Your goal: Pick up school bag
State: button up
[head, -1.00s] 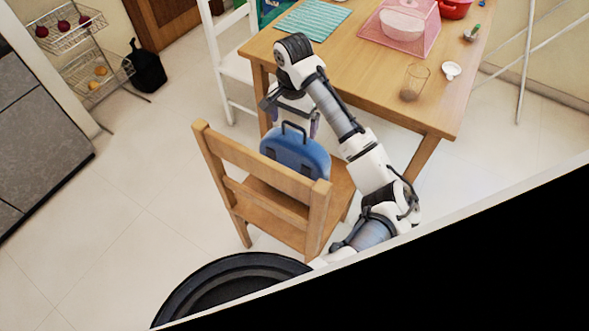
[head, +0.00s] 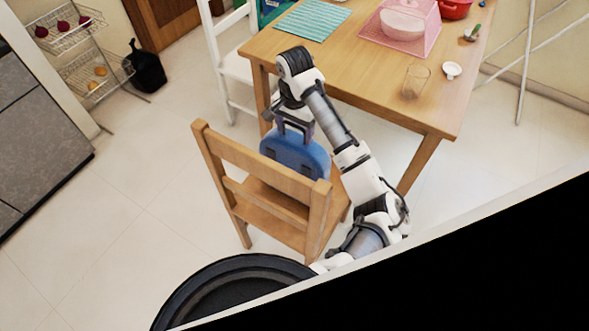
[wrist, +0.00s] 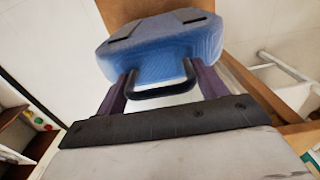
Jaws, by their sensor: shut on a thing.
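The school bag (head: 297,155) is blue with a dark handle on top. It is upright on the seat of a wooden chair (head: 262,172), partly hidden behind the chair's back. In the wrist view the bag (wrist: 165,45) shows with its black handle loop (wrist: 163,92) toward me. My gripper (head: 293,132) is at the top of the bag. In the wrist view its two purple-grey fingers (wrist: 162,82) stand at the two sides of the handle, and the gripper is shut on it.
A wooden table (head: 400,112) stands just behind, with a pink food cover (head: 400,28), a glass (head: 415,80) and a striped mat (head: 312,20). A white chair (head: 232,65) stands at the table's left.

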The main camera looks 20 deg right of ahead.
grip_shut()
jog(key=shift+r, duration=0.1)
